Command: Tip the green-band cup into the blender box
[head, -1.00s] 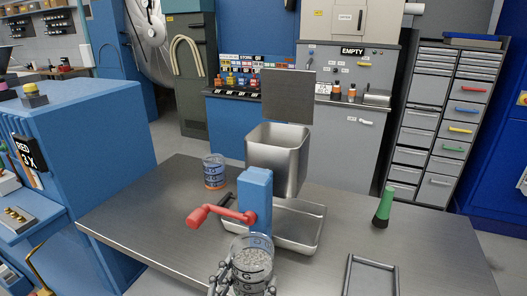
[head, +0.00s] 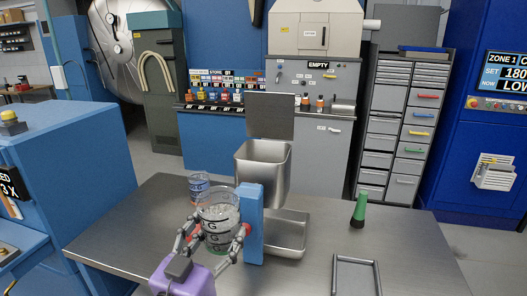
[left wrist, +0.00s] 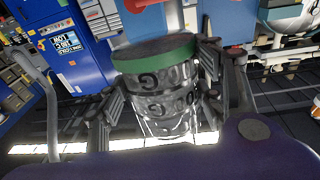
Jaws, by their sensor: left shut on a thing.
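My left gripper (head: 213,250) is shut on a clear cup (head: 219,213) with dark letters and grey-white contents. In the left wrist view the same cup (left wrist: 160,95) shows a green band (left wrist: 155,54) between the fingers. My right gripper is not in view.
Another clear cup (head: 199,183) stands behind the held one. A green cone-shaped object (head: 359,210) and a grey frame (head: 356,276) are on the right of the table (head: 320,210).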

